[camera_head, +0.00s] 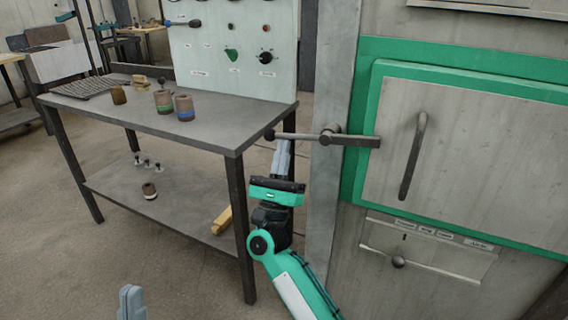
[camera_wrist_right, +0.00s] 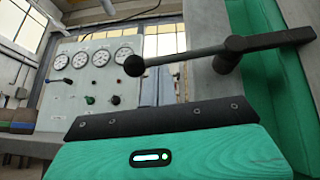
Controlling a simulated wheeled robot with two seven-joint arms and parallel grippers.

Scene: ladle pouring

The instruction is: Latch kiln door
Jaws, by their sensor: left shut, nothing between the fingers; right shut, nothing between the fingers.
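The kiln door (camera_head: 480,160) at the right is a grey panel with a green border and a dark upright handle (camera_head: 413,155). It looks closed in its green frame. The latch lever (camera_head: 300,135) lies about level on the post left of the door. Its ball knob points left, and its flat bar reaches right across the door's edge. The lever also shows in the right wrist view (camera_wrist_right: 185,57). My right gripper (camera_head: 283,150) is shut and empty, pointing up at the lever near the knob; I cannot tell if they touch. My left gripper (camera_head: 130,302) is shut and empty at the bottom left.
A metal workbench (camera_head: 150,110) stands left of the kiln, with small jars (camera_head: 184,107) on top and a lower shelf. A gauge panel (camera_wrist_right: 105,75) rises behind it. A drawer-like panel (camera_head: 430,248) with a knob sits below the door.

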